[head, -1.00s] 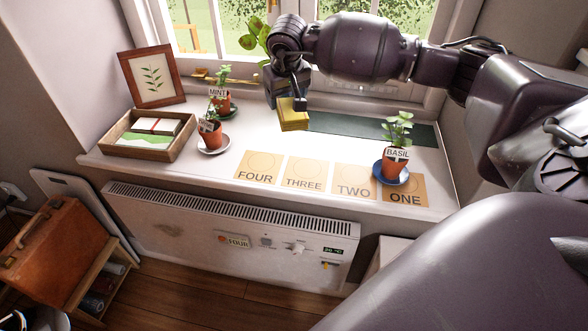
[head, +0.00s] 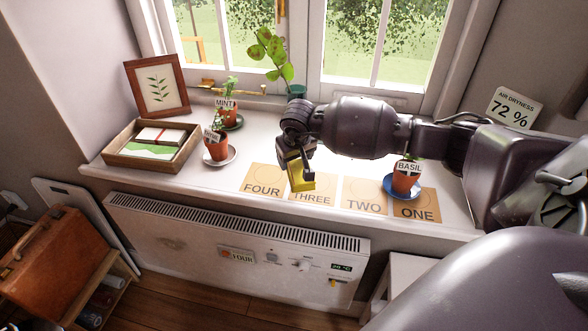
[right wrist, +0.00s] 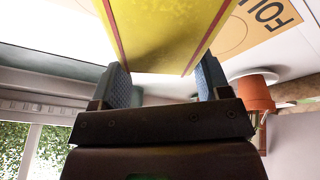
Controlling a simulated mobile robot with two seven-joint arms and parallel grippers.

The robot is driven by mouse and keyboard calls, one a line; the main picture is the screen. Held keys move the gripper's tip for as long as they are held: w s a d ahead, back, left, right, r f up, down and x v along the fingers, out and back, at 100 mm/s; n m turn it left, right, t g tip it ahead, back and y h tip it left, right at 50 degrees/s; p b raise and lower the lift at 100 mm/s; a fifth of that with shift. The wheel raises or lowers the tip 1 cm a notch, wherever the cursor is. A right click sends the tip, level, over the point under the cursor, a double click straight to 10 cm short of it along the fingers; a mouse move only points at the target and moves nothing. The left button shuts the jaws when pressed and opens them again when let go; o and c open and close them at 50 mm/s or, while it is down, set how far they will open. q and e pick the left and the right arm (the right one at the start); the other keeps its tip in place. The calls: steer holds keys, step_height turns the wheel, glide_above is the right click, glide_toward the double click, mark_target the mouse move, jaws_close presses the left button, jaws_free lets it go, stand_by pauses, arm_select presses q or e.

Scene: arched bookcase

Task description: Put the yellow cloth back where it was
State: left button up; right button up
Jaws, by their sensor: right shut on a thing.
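The yellow cloth (head: 301,179) is in my right gripper (head: 299,170), in front of the window and over the sill near the THREE card (head: 312,197). In the right wrist view the cloth (right wrist: 165,30), with red stripes along its edges, fills the space between the two fingers (right wrist: 165,82). I cannot tell from the head view whether its lower edge touches the sill. My left gripper is not in view.
A wooden tray (head: 150,165), picture frame (head: 157,86) and two potted herbs stand at left. A radiator (head: 230,240) is below the sill.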

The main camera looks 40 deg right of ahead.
mark_target(295, 169)
steer(key=shift+f+b, duration=0.3)
steer(key=shift+f, duration=1.8)
steer(key=shift+f, duration=0.15)
steer(key=o, duration=1.2)
